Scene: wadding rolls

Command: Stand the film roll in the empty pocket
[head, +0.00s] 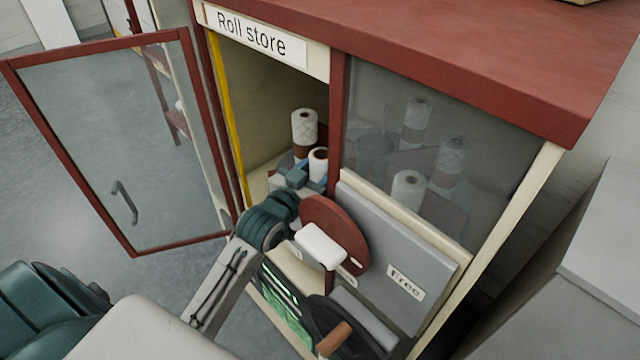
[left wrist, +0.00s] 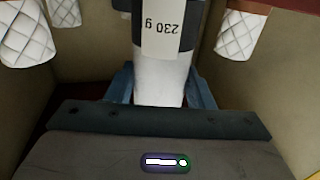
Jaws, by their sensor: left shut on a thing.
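The film roll (head: 318,158) is a smooth white roll with a brown core, inside the open left bay of the roll store. My left gripper (head: 311,181) reaches into that bay and is shut on it. In the left wrist view, the film roll (left wrist: 160,80) stands between the blue fingers of my left gripper (left wrist: 160,92), with an upside-down "230 g" label. A quilted white roll (head: 304,127) stands behind it in the bay. Quilted rolls also show in the left wrist view, at left (left wrist: 26,32) and upper right (left wrist: 240,30). I cannot make out the empty pocket. My right gripper is out of view.
The glazed door (head: 118,140) stands swung open at left. Several rolls stand behind the right glass pane (head: 480,150). A grey panel marked "Free" (head: 395,250), a red-brown disc (head: 350,225) and a dark item with a brown handle (head: 333,339) sit below, close to my left arm.

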